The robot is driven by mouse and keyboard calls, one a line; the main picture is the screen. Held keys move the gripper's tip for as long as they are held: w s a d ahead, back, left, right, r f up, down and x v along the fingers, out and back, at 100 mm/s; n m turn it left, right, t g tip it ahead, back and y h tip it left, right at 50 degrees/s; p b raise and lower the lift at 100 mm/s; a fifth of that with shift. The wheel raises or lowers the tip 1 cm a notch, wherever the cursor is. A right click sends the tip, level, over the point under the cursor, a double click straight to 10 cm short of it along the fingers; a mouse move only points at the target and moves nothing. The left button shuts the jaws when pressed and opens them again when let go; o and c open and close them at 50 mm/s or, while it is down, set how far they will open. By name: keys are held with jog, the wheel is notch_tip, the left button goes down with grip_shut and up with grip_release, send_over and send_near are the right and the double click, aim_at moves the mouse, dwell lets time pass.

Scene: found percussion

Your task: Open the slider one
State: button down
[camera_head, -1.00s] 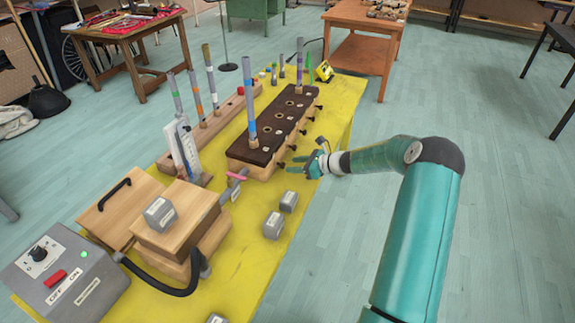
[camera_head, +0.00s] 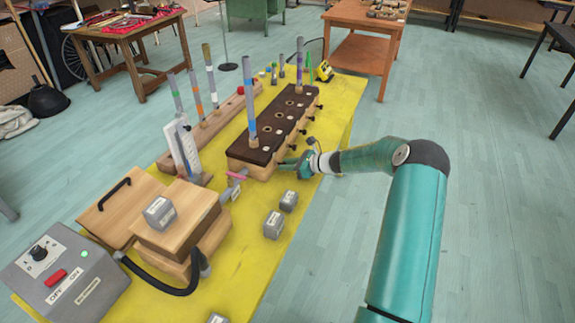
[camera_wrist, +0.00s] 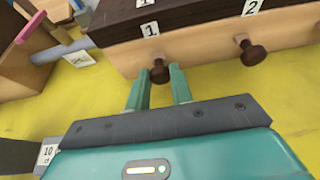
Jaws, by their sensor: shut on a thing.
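Slider one's dark round knob (camera_wrist: 159,71) is on the front of the wooden wind chest (camera_head: 250,171), below the label 1 (camera_wrist: 150,29) in the wrist view. My gripper (camera_wrist: 159,78) has a finger on each side of this knob and is shut on it. In the head view my gripper (camera_head: 288,163) is at the chest's near right corner and hides knob one. The knob of slider two (camera_wrist: 252,53) sits to the right, clear of the fingers.
Pipes, including a tall blue-banded one (camera_head: 250,95), stand on the chest's dark top. Small grey weights (camera_head: 273,225) lie on the yellow table (camera_head: 245,265) in front. A bellows box (camera_head: 180,225) and control box (camera_head: 70,280) are at the left. A pink clip (camera_head: 237,176) is near the chest.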

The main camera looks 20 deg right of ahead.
jog(key=shift+s+d, duration=1)
jog(key=c, duration=1.3)
grip_release()
jog(key=shift+o, duration=0.2)
jog(key=v, duration=1.3)
jog(key=shift+s+d, duration=0.25)
jog(key=shift+s, duration=0.05)
